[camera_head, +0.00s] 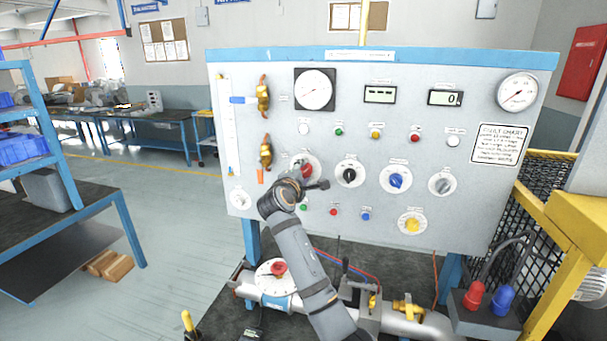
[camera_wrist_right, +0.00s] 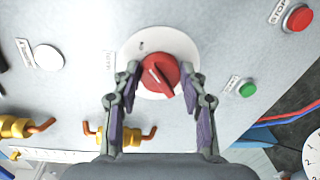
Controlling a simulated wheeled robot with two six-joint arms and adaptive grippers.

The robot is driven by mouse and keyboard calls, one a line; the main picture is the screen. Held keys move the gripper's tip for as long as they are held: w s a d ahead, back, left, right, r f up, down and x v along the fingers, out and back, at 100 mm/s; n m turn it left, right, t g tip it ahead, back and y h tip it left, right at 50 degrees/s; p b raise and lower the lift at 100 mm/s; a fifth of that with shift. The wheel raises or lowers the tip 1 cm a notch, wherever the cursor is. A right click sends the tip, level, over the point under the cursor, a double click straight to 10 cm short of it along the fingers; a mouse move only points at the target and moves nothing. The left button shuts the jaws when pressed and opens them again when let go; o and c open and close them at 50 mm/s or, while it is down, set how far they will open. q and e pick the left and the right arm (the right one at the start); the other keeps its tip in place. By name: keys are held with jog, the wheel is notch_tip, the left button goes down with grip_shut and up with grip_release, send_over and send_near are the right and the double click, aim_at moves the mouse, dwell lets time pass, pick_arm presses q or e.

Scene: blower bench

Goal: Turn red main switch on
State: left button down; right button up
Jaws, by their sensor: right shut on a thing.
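The red main switch (camera_head: 306,169) is a rotary knob on a round white plate in the left middle of the grey panel (camera_head: 265,215). In the right wrist view the red knob (camera_wrist_right: 168,72) shows clearly, its raised ridge tilted, with a label beside the plate. My right gripper (camera_head: 302,177) is at the knob and partly covers it and its plate in the head view. In the wrist view its two fingers (camera_wrist_right: 162,76) sit on either side of the knob, shut on it. My left gripper is not in view.
Black (camera_head: 350,174), blue (camera_head: 397,181) and grey (camera_head: 442,184) knobs sit in the same row to the right. Small buttons are above and below. Yellow-brass valves (camera_head: 266,152) stand left of the switch. A pipe (camera_head: 430,325) runs below the panel.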

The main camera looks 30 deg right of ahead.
jog(key=o, duration=1.2)
jog(key=shift+c, duration=0.2)
jog(key=shift+s+a, duration=0.1)
jog(key=v, duration=0.7)
jog(key=shift+s+a, duration=0.1)
jog(key=shift+a, duration=0.1)
